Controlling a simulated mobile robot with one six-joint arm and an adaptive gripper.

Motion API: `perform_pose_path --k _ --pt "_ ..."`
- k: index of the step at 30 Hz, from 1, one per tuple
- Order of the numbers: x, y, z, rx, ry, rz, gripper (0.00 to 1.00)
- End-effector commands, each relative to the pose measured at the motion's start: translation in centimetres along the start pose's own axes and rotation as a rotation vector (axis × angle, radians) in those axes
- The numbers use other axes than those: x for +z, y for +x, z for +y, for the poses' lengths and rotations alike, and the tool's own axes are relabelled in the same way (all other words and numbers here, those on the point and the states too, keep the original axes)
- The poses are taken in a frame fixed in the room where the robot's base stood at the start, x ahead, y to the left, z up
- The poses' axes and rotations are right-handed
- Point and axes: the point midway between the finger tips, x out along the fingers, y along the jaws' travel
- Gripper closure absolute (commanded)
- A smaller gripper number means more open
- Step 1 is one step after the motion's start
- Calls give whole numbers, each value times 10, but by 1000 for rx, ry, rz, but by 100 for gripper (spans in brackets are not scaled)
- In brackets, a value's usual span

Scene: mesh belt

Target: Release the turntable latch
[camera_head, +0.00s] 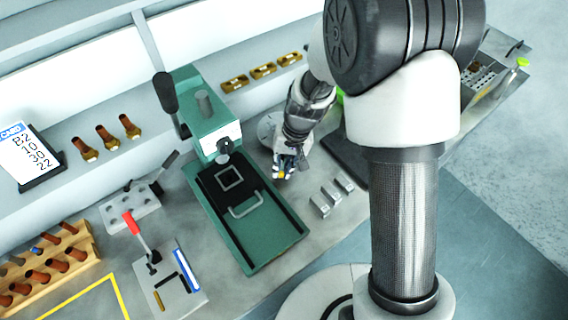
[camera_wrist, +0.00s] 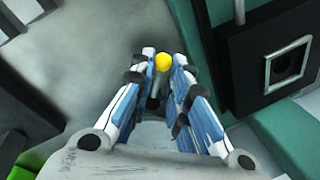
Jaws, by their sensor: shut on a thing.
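The latch is a small yellow knob (camera_wrist: 162,62) on a short grey pin, seen between my fingertips in the wrist view. It shows as a tiny yellow spot in the head view (camera_head: 281,175). My gripper (camera_wrist: 164,72) is shut on the latch, with its blue and white fingers on both sides of it. In the head view my gripper (camera_head: 286,162) points down at the bench, just right of the green press. A round grey disc (camera_head: 267,124), perhaps the turntable, shows partly behind my wrist. The latch's base is mostly hidden by my fingers.
The green press (camera_head: 226,205) with a black lever (camera_head: 164,95) stands close on the left. Several small metal blocks (camera_head: 332,196) lie to the right. A red-handled lever (camera_head: 133,222) and a wooden rack (camera_head: 82,240) are farther left. Brass parts (camera_head: 262,71) lie on the shelf behind.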

Motion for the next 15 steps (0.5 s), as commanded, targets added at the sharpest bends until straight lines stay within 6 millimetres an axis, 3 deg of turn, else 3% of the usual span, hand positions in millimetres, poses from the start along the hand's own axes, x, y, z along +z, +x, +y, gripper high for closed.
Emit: perform_pose_path --k 15 --pt "0 2 -14 1 315 61 100"
